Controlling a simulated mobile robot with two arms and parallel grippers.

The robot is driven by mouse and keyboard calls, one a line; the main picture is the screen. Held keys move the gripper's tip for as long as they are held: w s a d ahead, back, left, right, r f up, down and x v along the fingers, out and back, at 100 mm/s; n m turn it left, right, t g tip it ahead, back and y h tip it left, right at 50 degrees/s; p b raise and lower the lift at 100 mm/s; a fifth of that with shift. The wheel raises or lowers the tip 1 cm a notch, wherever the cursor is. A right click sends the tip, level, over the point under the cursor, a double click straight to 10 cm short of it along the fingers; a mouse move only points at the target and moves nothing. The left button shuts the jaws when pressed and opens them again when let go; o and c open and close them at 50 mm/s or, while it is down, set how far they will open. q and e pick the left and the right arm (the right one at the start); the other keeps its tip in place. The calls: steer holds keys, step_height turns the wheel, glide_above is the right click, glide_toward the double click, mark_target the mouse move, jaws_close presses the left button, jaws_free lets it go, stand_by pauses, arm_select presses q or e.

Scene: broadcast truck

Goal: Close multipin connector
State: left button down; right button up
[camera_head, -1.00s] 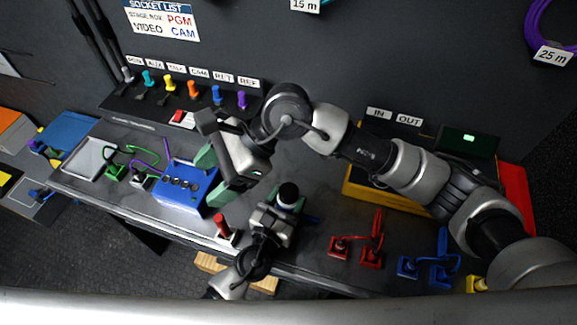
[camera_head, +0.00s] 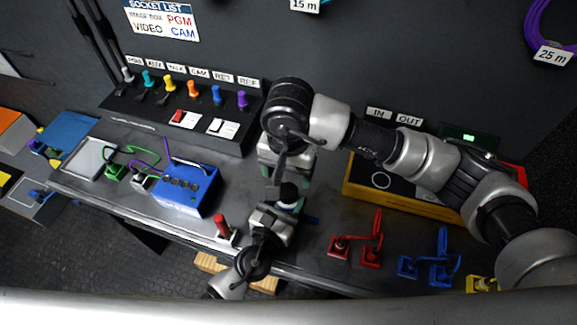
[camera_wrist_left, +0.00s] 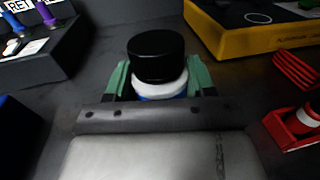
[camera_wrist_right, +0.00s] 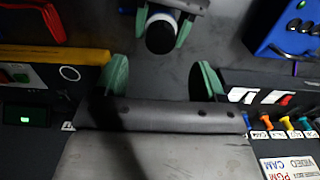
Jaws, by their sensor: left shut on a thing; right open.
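The multipin connector shows as a black round cap (camera_wrist_left: 156,55) over a white ring and a blue body (camera_wrist_left: 160,91). My left gripper (camera_wrist_left: 158,80) is shut on it and holds it upright. In the head view the black cap (camera_head: 288,191) sits between the left fingers, close over the front of the bench. My right gripper (camera_wrist_right: 160,78) is open and empty. Its two green fingers point toward the held connector (camera_wrist_right: 161,34), which lies beyond their tips and apart from them. In the head view the right wrist hides most of the right fingers.
A blue box (camera_head: 187,188) with a purple cable and a red-handled piece (camera_head: 222,226) stand left of the connector. A yellow-black unit (camera_head: 385,190) is behind right. Red (camera_head: 370,250) and blue (camera_head: 430,265) cabled connectors lie right. A panel of coloured plugs (camera_head: 190,115) lines the back.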

mark_target(288, 192)
arm_select(q)
steer(key=shift+f, duration=0.2)
arm_select(e)
step_height(288, 192, down, 8)
steer(key=shift+r, duration=0.25)
steer(key=shift+c, duration=0.3)
steer(key=c, duration=0.9)
steer(key=o, duration=1.1)
steer(key=shift+c, duration=0.2)
steer(key=shift+r, duration=0.15)
step_height(288, 192, up, 12)
